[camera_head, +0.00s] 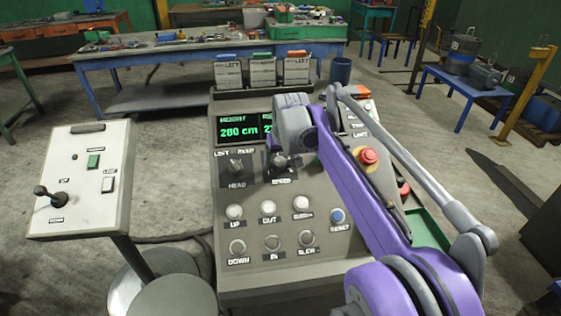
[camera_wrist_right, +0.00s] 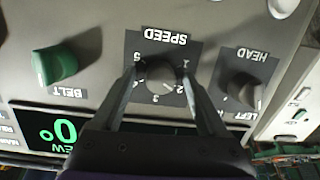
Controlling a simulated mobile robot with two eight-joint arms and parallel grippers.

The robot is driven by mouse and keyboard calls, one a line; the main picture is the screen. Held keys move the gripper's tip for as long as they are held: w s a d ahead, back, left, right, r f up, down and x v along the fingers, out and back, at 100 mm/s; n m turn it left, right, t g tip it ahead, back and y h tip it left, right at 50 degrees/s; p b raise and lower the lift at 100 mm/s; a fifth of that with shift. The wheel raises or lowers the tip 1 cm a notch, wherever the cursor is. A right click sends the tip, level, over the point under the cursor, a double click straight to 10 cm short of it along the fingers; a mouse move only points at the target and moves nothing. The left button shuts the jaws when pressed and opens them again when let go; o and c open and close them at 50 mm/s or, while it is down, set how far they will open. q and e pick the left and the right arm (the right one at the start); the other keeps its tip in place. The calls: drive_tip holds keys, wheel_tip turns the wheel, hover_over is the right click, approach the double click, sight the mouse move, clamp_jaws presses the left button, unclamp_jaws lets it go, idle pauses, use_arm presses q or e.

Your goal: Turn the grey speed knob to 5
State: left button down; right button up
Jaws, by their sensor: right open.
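The grey speed knob (camera_wrist_right: 161,76) sits on a black plate marked SPEED with numbers around it, upside down in the wrist view. A pale mark on the knob seems to face the side of 2 and 3, but I cannot tell exactly which. My right gripper (camera_wrist_right: 159,74) is open, with one finger on each side of the knob; whether they touch it is unclear. In the head view the purple right arm reaches in from the lower right, and its gripper (camera_head: 283,163) is over the speed knob and partly hides it. My left gripper is not in view.
The HEAD knob (camera_head: 236,167) is beside the speed knob; the green BELT knob (camera_wrist_right: 57,65) is on its other side. Round buttons line the panel below, with a red emergency button (camera_head: 368,156) at right. A switch box (camera_head: 84,178) stands left.

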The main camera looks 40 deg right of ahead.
drive_tip(key=shift+f, duration=0.15)
clamp_jaws()
idle(0.4)
